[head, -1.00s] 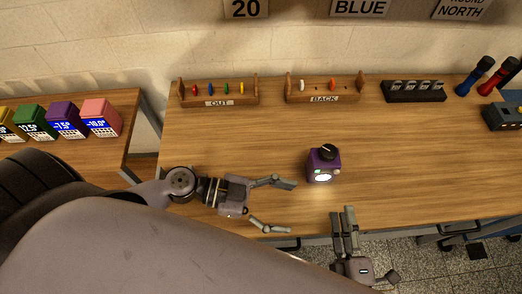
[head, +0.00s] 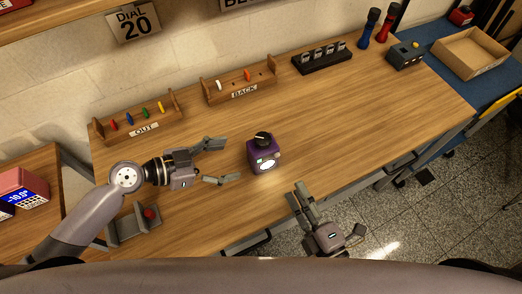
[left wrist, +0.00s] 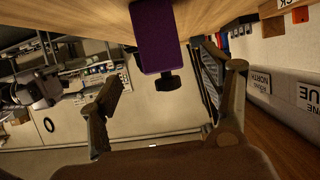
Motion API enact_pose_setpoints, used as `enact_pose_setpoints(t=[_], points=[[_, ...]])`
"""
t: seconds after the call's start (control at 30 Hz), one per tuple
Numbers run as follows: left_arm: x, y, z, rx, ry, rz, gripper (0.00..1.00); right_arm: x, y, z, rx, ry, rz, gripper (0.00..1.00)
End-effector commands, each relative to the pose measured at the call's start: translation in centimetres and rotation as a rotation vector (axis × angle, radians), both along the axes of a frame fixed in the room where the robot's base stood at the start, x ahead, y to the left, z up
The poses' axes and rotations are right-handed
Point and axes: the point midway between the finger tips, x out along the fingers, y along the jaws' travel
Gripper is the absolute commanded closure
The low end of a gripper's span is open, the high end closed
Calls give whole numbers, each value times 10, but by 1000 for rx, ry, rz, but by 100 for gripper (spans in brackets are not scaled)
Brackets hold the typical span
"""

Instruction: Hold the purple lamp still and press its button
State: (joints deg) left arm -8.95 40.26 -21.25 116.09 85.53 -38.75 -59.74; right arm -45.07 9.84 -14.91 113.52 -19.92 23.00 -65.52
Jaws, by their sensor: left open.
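The purple lamp (head: 264,158) stands upright on the table, with a black knob on top, a bright round lens in front and a small pale button at its right. My left gripper (head: 234,161) is open just left of the lamp, its fingers pointing at it, not visibly touching. In the left wrist view the lamp (left wrist: 156,38) appears upside down, ahead of and between the spread fingers (left wrist: 168,98). My right gripper (head: 298,190) is below and right of the lamp at the table's front edge, its fingers close together and apparently empty.
The OUT rack (head: 138,123) and BACK rack (head: 241,86) hold coloured pegs behind the lamp. A black holder (head: 321,58) and a grey box (head: 405,55) stand further right. A grey stand with a red knob (head: 149,213) is at front left. Table right of the lamp is clear.

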Motion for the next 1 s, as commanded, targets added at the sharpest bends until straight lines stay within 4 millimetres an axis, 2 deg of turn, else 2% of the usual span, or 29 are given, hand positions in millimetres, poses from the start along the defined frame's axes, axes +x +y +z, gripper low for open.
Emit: enact_pose_setpoints(t=[0.3,0.5,0.7,1.0], points=[[26,-55,-24,-4,0,1,28,0,0,0,0,0,0,67],[38,-80,-37,-3,2,1,28,0,0,0,0,0,0,67],[43,-94,-43,-1,1,-1,28,0,0,0,0,0,0,67],[44,-95,-44,1,0,0,28,0,0,0,0,0,0,67]])
